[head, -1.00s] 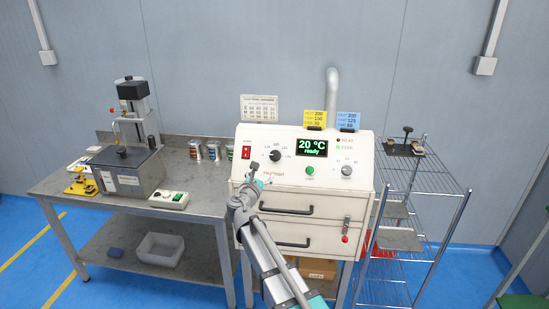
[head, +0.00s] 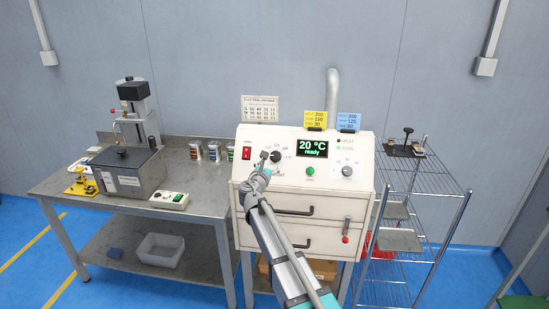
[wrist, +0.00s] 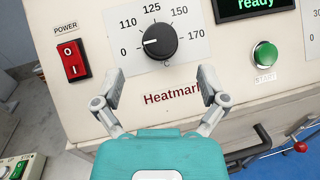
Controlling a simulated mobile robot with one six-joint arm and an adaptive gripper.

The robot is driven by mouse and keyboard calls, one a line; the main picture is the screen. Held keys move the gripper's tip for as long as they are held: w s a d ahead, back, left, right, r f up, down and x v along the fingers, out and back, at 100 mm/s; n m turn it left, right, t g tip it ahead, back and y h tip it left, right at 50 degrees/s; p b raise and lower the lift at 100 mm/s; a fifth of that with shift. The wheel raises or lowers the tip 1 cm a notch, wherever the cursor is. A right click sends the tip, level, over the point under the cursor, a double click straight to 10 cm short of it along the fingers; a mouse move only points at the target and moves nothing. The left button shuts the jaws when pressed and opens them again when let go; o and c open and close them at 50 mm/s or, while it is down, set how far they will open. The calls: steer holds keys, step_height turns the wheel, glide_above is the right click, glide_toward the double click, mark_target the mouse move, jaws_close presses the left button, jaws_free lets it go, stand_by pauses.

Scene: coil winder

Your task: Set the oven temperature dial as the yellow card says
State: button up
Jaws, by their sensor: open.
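The temperature dial (wrist: 160,42) is a round black knob on the cream oven front, marked 0, 110, 125, 150 and 170. Its white pointer line points left, between 0 and 110. In the head view the dial (head: 276,156) is partly beside my gripper (head: 267,163). In the wrist view my gripper (wrist: 160,75) is open and empty, with its fingertips apart below the dial, not around it. The yellow card (head: 314,119) stands on the oven top; its small numbers appear to read 200, 150 and 30, with labels too small to read surely.
A blue card (head: 348,121) stands beside the yellow one. The oven display (wrist: 255,5) reads ready, with 20 °C in the head view. A red power switch (wrist: 73,60) is left of the dial and a green start button (wrist: 264,55) right. Drawer handles lie below.

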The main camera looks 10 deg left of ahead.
mark_target(274, 157)
steer(key=shift+x, duration=3.1)
steer(key=c, duration=1.1)
steer(key=shift+c, duration=0.2)
